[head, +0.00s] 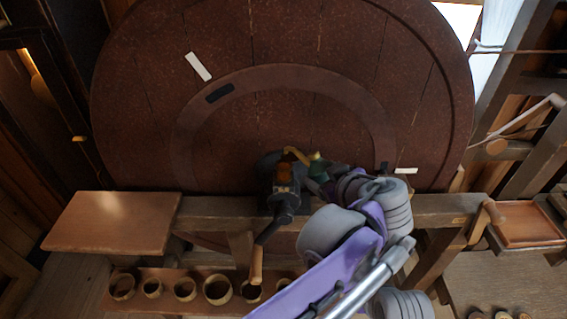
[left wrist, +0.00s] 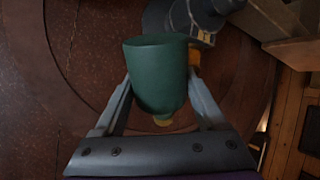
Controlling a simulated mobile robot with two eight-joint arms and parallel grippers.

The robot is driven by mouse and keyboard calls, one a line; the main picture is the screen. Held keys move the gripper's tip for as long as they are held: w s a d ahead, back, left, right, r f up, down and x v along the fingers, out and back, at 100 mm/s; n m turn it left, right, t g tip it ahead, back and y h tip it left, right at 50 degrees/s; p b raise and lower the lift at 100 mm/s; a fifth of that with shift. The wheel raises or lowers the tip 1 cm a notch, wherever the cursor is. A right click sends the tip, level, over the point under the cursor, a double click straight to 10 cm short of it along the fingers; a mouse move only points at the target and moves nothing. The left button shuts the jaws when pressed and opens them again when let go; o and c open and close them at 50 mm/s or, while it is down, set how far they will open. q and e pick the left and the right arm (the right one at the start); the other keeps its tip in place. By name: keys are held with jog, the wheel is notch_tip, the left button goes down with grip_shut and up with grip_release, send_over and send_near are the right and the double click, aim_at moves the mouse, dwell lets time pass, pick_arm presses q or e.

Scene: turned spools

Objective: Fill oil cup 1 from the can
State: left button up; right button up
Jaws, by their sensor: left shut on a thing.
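My left gripper (head: 322,176) is shut on a small green oil can (head: 317,165), in front of the big dark red disc. In the left wrist view the can (left wrist: 157,70) fills the space between the two fingers (left wrist: 160,92), with a brass-coloured bit at its lower end. In the head view the can's brass spout (head: 292,151) points left, over an amber oil cup (head: 284,172) on a dark bearing housing (head: 285,203). I cannot tell whether the spout touches the cup or whether oil flows. My right gripper is not in view.
A dark red wooden disc (head: 140,110) stands behind the beam (head: 215,208). A crank with a wooden handle (head: 256,264) hangs below the housing. Several turned bowls (head: 217,289) stand on a low shelf. A bare board (head: 112,222) is at left, a reddish tray (head: 527,222) at right.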

pick_arm(q)
jog(key=shift+s+d+r+m+t+y, duration=0.15)
jog(key=shift+d+r+m+t+y, duration=0.2)
jog(key=shift+t+y, duration=0.3)
jog(key=r+t+y, duration=0.1)
jog(key=s+d+m+t, duration=0.1)
jog(key=t, duration=0.1)
jog(key=shift+r+m+t+y, duration=0.25)
jog(key=shift+r+y, duration=0.1)
jog(key=shift+r, duration=0.05)
jog(key=shift+f, duration=0.1)
